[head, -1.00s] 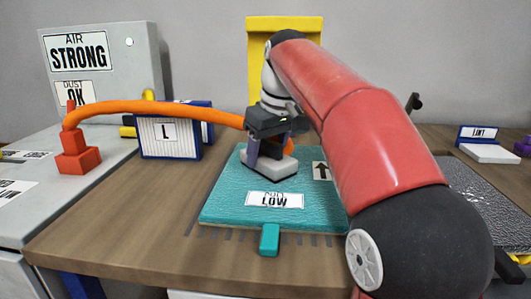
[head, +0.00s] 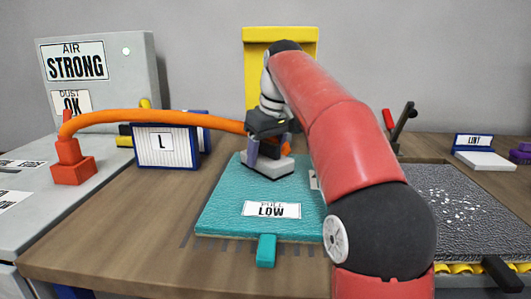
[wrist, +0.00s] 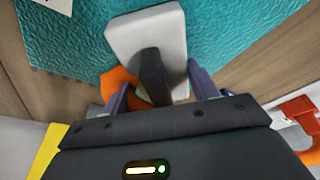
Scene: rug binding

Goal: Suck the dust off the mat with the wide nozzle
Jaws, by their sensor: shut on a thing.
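My gripper (head: 268,150) is shut on the wide nozzle (head: 270,168), a pale grey block on the orange hose (head: 150,118). In the wrist view the nozzle (wrist: 148,40) shows beyond the fingers, with a dark upright part between them. The nozzle is over the back part of the teal mat (head: 225,210), labelled LOW; whether it touches is unclear. I see no specks on the visible teal. A dark grey mat (head: 440,225) at the right carries scattered white specks (head: 457,205). My arm hides the teal mat's right side.
The hose runs left to a red port (head: 72,170) on a grey unit. A blue-edged box marked L (head: 167,147) stands behind it. A panel reads AIR STRONG (head: 75,62) and DUST OK. A red lever (head: 388,120) and a LINT sign (head: 472,142) are behind the dark mat.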

